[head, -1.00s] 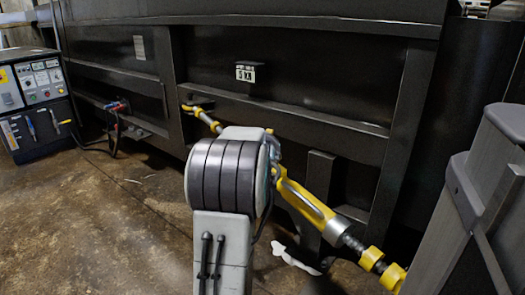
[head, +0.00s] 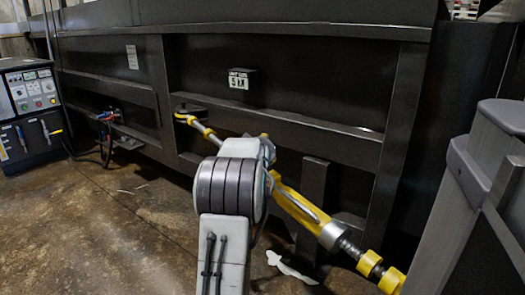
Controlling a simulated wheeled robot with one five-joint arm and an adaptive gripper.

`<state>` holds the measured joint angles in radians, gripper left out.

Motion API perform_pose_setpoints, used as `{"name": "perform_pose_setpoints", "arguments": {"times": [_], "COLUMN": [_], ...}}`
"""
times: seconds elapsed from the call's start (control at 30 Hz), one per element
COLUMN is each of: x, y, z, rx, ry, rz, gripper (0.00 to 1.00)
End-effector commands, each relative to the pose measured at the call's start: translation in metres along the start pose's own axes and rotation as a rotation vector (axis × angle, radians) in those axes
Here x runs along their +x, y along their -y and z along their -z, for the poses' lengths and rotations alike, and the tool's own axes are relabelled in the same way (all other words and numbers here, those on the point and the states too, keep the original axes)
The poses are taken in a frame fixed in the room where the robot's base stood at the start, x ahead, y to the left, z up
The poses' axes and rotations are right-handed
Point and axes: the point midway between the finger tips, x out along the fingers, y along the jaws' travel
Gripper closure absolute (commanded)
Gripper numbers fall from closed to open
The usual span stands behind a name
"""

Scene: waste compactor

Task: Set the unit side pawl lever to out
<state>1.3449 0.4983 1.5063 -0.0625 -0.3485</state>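A yellow ratchet turnbuckle runs diagonally in the head view, from its yellow end at the dark unit's wall (head: 190,119) to its threaded, yellow-ended lower right (head: 368,262). Its thicker yellow body (head: 300,207) carries a grey bar along it. My arm stands in front of the turnbuckle's middle and hides part of it. I cannot make out the unit side pawl lever or its setting. My gripper is hidden behind my arm, so I cannot see its fingers or whether it touches anything.
A control panel (head: 27,105) with hanging tools stands at the left. A grey frame (head: 485,190) stands close at the right. A white scrap (head: 288,268) lies on the floor. The left floor is open.

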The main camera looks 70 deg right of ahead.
Motion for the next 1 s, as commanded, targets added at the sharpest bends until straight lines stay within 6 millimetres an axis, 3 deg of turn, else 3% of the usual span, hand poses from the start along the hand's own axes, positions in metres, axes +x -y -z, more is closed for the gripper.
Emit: {"name": "perform_pose_setpoints", "arguments": {"times": [0.1,0.7,1.0], "x": [-0.0001,-0.0003,-0.0018], "y": [0.0000,-0.0002,0.0001], "z": [0.0000,0.0001,-0.0001], "rx": [0.000,0.000,0.002], "ry": [0.000,0.000,-0.003], "rz": [0.000,0.000,-0.001], "gripper": [0.48,1.00,1.00]}}
